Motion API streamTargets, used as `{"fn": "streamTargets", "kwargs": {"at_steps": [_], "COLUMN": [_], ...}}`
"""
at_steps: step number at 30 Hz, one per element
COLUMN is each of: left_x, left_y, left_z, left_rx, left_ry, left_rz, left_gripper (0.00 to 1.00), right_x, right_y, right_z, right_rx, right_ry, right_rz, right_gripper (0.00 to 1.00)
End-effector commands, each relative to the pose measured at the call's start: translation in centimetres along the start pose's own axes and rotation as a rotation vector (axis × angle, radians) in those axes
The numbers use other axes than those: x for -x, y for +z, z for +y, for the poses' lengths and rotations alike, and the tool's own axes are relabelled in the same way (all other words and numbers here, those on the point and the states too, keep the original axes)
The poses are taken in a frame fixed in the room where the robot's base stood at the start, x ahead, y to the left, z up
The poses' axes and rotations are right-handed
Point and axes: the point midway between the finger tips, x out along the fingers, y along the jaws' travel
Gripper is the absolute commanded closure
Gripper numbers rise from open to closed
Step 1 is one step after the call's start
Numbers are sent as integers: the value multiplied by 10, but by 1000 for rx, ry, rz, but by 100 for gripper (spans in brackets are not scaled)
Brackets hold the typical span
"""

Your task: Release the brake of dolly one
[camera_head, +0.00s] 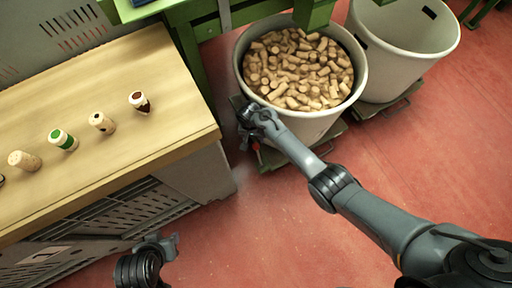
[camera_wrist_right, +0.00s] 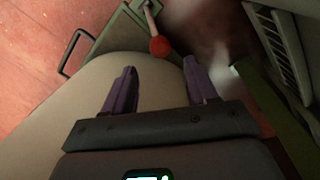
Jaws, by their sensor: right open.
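The dolly (camera_head: 334,130) under the full cork bin is a low green frame. Its brake lever ends in a red ball knob (camera_wrist_right: 160,46), with a pale rod running up to it in the right wrist view. In the head view only a small red bit (camera_head: 256,147) shows beside my right gripper (camera_head: 245,138). In the right wrist view my right gripper (camera_wrist_right: 159,68) has its two purple fingers apart and empty. The knob lies just past the fingertips, roughly between them, not gripped. My left gripper (camera_head: 170,243) is low at the picture's bottom; its jaw gap is unclear.
The pale bin (camera_head: 300,124) heaped with corks stands on the dolly. A second, empty-looking bin (camera_head: 405,70) stands on another dolly (camera_head: 388,108) to the right. A wooden bench (camera_head: 120,75) with several stoppers is at left. Red floor is free in front.

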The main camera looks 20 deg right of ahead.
Motion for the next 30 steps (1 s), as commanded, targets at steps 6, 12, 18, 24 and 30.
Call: {"fn": "streamTargets", "kwargs": {"at_steps": [6,12,18,24,30], "left_x": [-30,-52,-66,-70,-70], "left_y": [10,16,20,22,22], "left_z": [1,3,6,6,5], "left_rx": [1,5,12,13,10], "left_ry": [0,4,10,10,8], "left_rz": [0,0,0,0,0], "left_gripper": [57,57,57,57,57], "right_x": [-40,-69,-87,-94,-94], "right_y": [0,0,0,0,0], "right_z": [0,0,0,0,0], "right_rx": [-1,0,-1,-1,-1], "right_ry": [1,1,1,0,0], "right_rz": [-1,0,0,0,0], "right_gripper": [43,43,43,43,43]}}
